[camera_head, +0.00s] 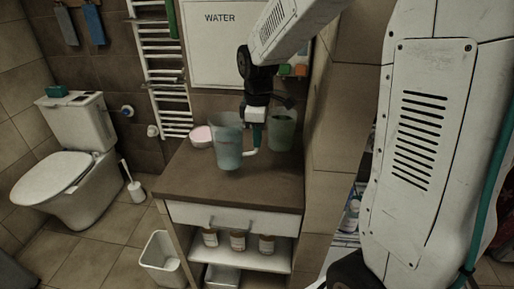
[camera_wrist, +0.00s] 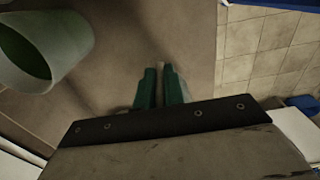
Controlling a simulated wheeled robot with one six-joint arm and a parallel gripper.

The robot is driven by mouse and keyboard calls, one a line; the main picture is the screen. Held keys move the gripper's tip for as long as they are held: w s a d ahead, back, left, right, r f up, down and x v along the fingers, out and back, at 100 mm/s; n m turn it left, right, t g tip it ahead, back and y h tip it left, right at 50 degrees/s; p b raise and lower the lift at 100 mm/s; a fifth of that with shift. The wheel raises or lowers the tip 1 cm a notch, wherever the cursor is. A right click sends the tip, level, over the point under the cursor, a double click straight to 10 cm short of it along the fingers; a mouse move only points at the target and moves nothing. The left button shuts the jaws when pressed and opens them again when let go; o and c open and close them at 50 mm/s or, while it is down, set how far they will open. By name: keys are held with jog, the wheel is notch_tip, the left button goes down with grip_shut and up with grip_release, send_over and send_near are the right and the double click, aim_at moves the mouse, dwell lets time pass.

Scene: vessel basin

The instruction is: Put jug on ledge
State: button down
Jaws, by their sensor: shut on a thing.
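A translucent bluish jug (camera_head: 226,148) is upright over the brown countertop (camera_head: 190,180) in the head view. I cannot tell whether its base touches the top. A pale handle shows low on its right side. My gripper (camera_head: 255,148) points down beside the jug and is shut on this handle. In the wrist view my green fingers (camera_wrist: 160,88) are close together, with a thin pale piece between them. The jug's body is mostly hidden there. No surface is clearly marked out as the ledge.
A green-tinted cup (camera_head: 283,132) with green contents stands behind my gripper, and a cup (camera_wrist: 70,35) shows at left in the wrist view. A pink-topped round container (camera_head: 201,136) sits at the back left. A tiled wall (camera_head: 322,165) bounds the right.

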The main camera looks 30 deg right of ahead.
jog(key=shift+f, duration=2)
jog(key=c, duration=1.5)
grip_release()
jog(key=shift+f, duration=0.1)
